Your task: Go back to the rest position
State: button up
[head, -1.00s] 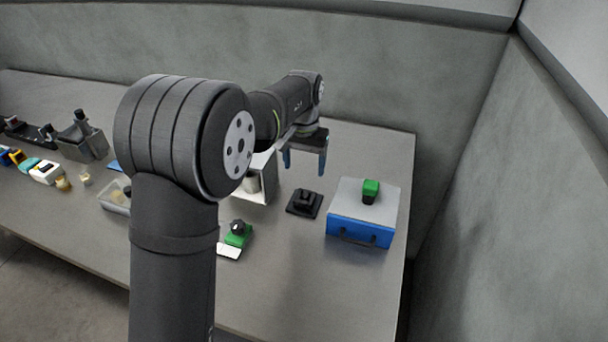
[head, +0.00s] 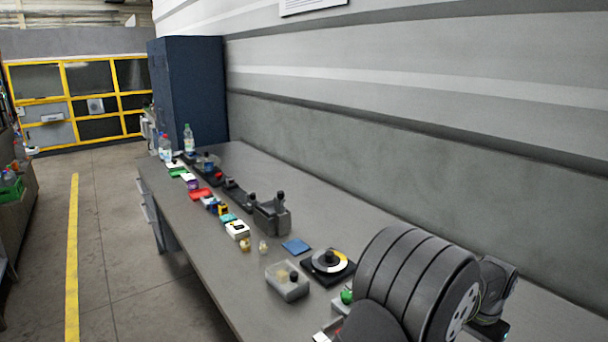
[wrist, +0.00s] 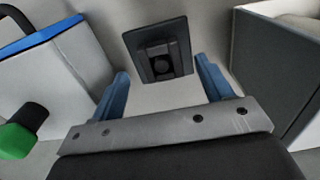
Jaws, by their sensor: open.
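My gripper (wrist: 166,92) shows in the wrist view with its two blue fingers wide apart and nothing between them. It hangs above the grey bench top. A dark square base with a black block on it (wrist: 160,62) lies on the bench beyond the fingertips, apart from them. In the head view my arm fills the lower right, and the gripper itself is out of the picture.
In the wrist view a blue and white case (wrist: 50,68) with a green-capped thing (wrist: 22,132) is at left, and a grey box (wrist: 275,70) at right. In the head view a clear container (head: 288,284), a reel on a black base (head: 328,262) and a blue pad (head: 296,246) lie near my arm.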

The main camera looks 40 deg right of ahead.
notch_tip(320, 180, down, 4)
jog(key=shift+r, duration=2.2)
